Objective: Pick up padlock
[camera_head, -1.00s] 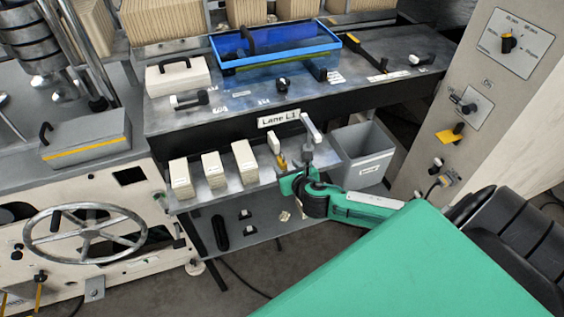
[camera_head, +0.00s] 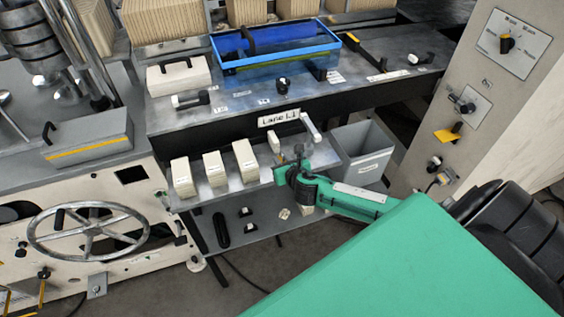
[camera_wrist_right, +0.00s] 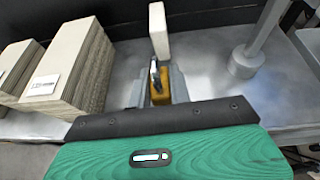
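In the head view my right gripper (camera_head: 283,165) is low over the right part of the shelf (camera_head: 215,195) and hides the padlock. My left gripper is not in view.
A pale upright block (camera_wrist_right: 158,32) stands just behind the padlock. Pale block stacks (camera_head: 246,160) line the shelf to the left. A metal post (camera_wrist_right: 250,50) rises to the right, and a grey bin (camera_head: 364,160) stands beyond. The black-fronted upper bench overhangs behind.

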